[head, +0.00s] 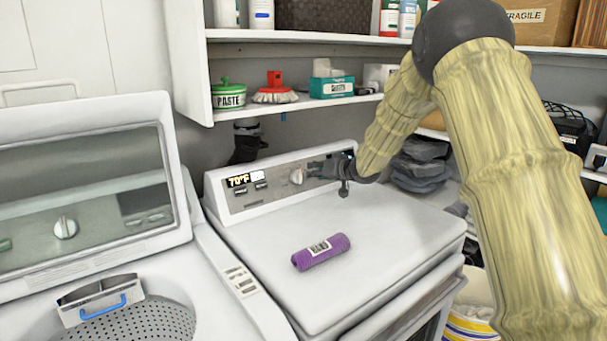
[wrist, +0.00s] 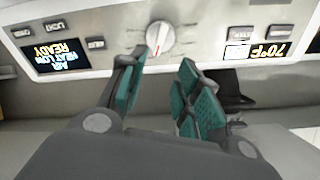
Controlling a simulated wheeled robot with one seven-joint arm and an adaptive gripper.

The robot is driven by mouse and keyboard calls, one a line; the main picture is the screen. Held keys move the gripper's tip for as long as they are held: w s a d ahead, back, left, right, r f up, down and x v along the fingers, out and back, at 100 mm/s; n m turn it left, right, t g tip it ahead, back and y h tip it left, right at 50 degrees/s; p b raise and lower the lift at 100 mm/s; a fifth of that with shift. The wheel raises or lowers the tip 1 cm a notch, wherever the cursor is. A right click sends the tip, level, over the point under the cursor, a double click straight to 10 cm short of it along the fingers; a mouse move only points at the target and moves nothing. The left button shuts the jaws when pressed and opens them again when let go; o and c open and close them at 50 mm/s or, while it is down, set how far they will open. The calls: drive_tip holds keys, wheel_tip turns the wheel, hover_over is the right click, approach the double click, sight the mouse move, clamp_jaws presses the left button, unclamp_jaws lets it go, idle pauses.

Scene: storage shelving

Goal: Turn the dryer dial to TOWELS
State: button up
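The dryer (head: 400,222) stands on the right, with a control panel along its back. Its round white dial (head: 297,177) is near the panel's middle. In the wrist view, which looks upside down, the dial (wrist: 160,38) has a red mark on its lower half. A lit display (wrist: 57,55) beside it appears to read READY, HEAT LOW and AIR. My gripper (head: 318,170) is just right of the dial in the head view. In the wrist view its teal-padded fingers (wrist: 162,75) are apart and empty, with the dial beyond the gap. No contact with the dial shows.
A purple rolled item (head: 321,251) with a label lies on the dryer top. The open washer (head: 110,230) is on the left. A shelf (head: 290,106) with a paste tub, brush and box overhangs the panel. Folded dark cloth (head: 420,164) sits to the right.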

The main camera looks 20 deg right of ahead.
sight(301, 175)
drive_tip(key=x, duration=0.5)
drive_tip(key=f+x, duration=0.1)
drive_tip(key=x, duration=0.1)
drive_tip(key=shift+d+f, duration=0.2)
drive_tip(key=shift+d, duration=0.05)
drive_tip(key=shift+w+p, duration=0.3)
drive_tip(key=shift+p, duration=0.05)
drive_tip(key=shift+w+a+r, duration=0.2)
drive_tip(key=shift+a, duration=0.1)
drive_tip(key=shift+w+a+f, duration=0.15)
drive_tip(key=shift+w+f, duration=0.4)
drive_tip(key=shift+w, duration=0.15)
drive_tip(key=shift+s+r, duration=0.25)
drive_tip(key=shift+w+f, duration=0.15)
clamp_jaws()
